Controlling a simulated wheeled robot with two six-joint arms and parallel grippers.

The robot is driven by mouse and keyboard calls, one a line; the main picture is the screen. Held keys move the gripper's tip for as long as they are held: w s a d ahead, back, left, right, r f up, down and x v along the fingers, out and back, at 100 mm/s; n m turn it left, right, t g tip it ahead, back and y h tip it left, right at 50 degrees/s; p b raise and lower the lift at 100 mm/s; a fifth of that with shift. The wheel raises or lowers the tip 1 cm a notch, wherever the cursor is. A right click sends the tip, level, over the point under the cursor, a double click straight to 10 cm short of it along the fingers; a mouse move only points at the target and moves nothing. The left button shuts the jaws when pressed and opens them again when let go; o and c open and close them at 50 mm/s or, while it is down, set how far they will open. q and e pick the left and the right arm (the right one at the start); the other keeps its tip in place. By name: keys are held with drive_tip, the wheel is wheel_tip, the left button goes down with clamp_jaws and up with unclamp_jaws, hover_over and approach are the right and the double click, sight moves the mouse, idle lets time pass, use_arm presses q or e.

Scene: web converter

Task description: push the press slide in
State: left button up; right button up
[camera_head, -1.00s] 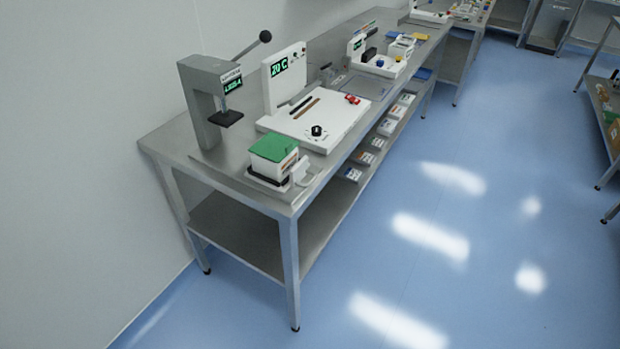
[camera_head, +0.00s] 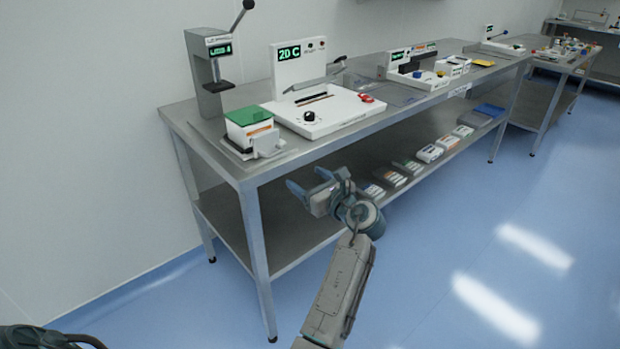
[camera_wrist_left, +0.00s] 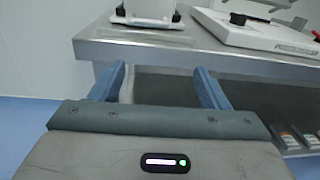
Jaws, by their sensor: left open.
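A grey C-framed press (camera_head: 203,75) with a green display and a black-knobbed lever stands at the left end of the steel table. A white box with a green lid (camera_head: 248,115) sits in front of it, with a small white piece (camera_head: 267,145) at its front. I cannot tell which part is the press slide. My left gripper (camera_head: 311,182) is open and empty, in front of the table and apart from it. In the left wrist view its two blue fingers (camera_wrist_left: 160,84) are spread below the table edge, facing the white base (camera_wrist_left: 146,12) above. My right gripper does not show.
The steel table (camera_head: 210,137) has a front edge and a lower shelf (camera_head: 290,240) with several small boxes. A white heating unit (camera_head: 330,112) showing 20 C stands right of the green-lidded box. Blue floor in front is free.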

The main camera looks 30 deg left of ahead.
sight(278, 154)
use_arm(q)
drive_tip(key=shift+g+y, duration=0.4)
drive_tip(key=shift+g, duration=0.1)
drive_tip(key=a+r, duration=0.1)
drive_tip(key=a, duration=0.2)
drive_tip(key=w+a, duration=0.1)
drive_tip(key=a, duration=0.2)
drive_tip(key=w+a+r, duration=0.1)
drive_tip(key=a, duration=0.2)
drive_tip(key=shift+w+r+p, duration=0.2)
drive_tip(key=shift+r+p, duration=0.1)
drive_tip(key=shift+p, duration=0.05)
drive_tip(key=shift+w+a, duration=0.3)
drive_tip(key=shift+a, duration=0.2)
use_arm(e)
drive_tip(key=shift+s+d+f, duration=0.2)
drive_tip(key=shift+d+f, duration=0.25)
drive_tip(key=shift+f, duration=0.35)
